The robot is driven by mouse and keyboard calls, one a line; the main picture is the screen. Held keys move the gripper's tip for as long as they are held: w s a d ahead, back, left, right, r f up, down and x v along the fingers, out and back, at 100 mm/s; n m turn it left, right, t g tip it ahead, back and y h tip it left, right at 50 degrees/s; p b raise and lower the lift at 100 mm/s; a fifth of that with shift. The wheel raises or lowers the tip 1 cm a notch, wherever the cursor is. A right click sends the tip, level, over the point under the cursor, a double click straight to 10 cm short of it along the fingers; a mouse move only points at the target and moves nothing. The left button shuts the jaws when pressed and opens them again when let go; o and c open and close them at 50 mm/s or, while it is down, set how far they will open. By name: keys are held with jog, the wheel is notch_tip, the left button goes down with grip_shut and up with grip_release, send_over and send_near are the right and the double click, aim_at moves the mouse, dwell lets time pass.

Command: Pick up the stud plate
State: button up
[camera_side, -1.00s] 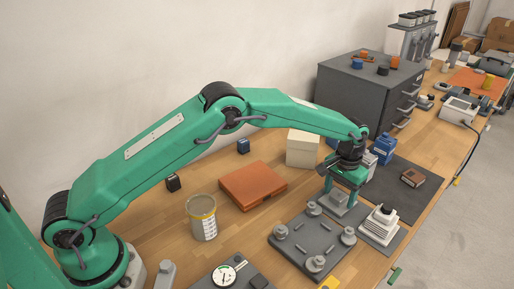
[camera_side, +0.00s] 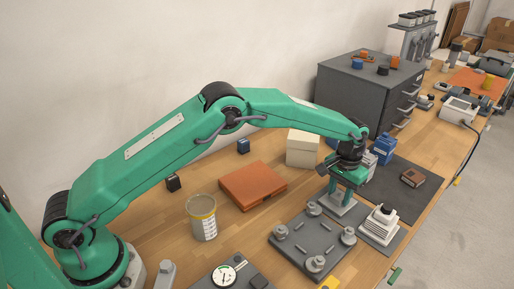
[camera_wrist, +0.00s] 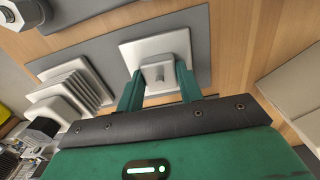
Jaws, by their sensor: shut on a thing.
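The stud plate is a light grey square plate (camera_wrist: 150,48) with a small raised stud block at its middle. In the side view the stud plate (camera_side: 341,210) is at the mat's left end, beyond the dark fixture plate. My gripper (camera_wrist: 158,78) has a green finger on each side of the stud block and is shut on it. In the side view my gripper (camera_side: 347,192) points down over the plate and hides part of it. I cannot tell whether the plate touches the surface below.
A dark fixture plate (camera_side: 312,242) with several round posts lies just in front. A stack of pale plates (camera_side: 381,228) stands to the right. A dark mat (camera_side: 402,195), an orange box (camera_side: 253,186), a cream box (camera_side: 302,148) and blue bottles (camera_side: 384,148) are near.

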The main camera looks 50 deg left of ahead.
aim_at(340, 195)
jog(key=shift+r, duration=0.15)
jog(key=shift+r, duration=0.8)
notch_tip(340, 195, up, 2)
jog(key=shift+r, duration=0.15)
jog(key=s+d+r, duration=0.7)
jog(key=s, duration=0.2)
jog(key=shift+d, duration=0.3)
